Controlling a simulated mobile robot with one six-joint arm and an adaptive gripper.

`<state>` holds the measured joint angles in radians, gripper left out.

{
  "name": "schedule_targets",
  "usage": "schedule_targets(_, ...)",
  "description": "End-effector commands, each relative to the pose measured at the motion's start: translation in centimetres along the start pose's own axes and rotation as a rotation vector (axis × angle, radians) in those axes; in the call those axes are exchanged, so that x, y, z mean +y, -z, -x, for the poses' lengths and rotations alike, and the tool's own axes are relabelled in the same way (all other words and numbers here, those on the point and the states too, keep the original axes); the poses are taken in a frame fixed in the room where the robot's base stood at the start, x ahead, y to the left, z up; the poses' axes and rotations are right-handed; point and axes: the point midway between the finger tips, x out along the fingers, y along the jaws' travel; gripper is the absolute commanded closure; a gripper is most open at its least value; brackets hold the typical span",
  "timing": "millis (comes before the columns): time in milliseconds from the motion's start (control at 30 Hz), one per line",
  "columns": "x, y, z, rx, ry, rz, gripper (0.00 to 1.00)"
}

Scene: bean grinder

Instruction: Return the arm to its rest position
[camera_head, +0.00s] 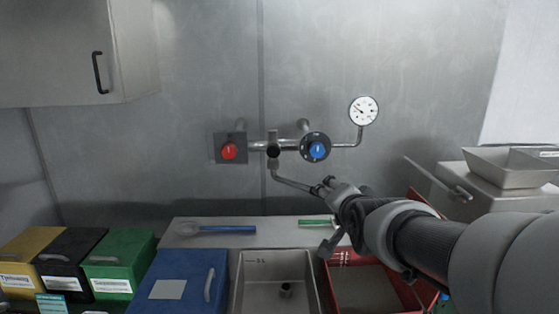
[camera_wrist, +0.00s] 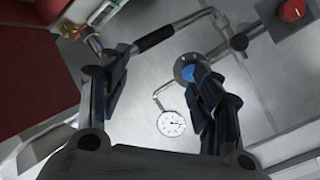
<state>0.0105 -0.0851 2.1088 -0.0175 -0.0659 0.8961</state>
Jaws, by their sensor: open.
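My gripper (camera_head: 328,188) is at the end of my arm, which reaches in from the right side of the head view. It is in front of the wall pipework, near the lower part of the tap spout (camera_head: 292,184). In the wrist view my gripper (camera_wrist: 155,66) has its two dark fingers spread wide apart. Nothing is held between them. The spout's dark sleeve (camera_wrist: 155,36) shows beyond the fingers, and I cannot tell whether either finger touches the pipe.
A red knob (camera_head: 229,151), a blue knob (camera_head: 318,150) and a gauge (camera_head: 363,110) are on the wall. Below are a grey sink (camera_head: 250,270), a blue bin (camera_head: 185,275) and a red bin (camera_head: 345,270). A metal tray (camera_head: 500,170) stands right. A cabinet (camera_head: 60,50) hangs upper left.

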Motion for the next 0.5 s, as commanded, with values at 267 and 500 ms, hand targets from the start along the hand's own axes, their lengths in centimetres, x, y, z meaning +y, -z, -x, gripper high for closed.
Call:
schedule_targets(267, 11.1, -9.3, 15.6, -0.382, -0.271, 0.523, 0.41)
schedule_targets(500, 17.7, -14.9, 24.3, -0.657, -0.332, 0.785, 0.41)
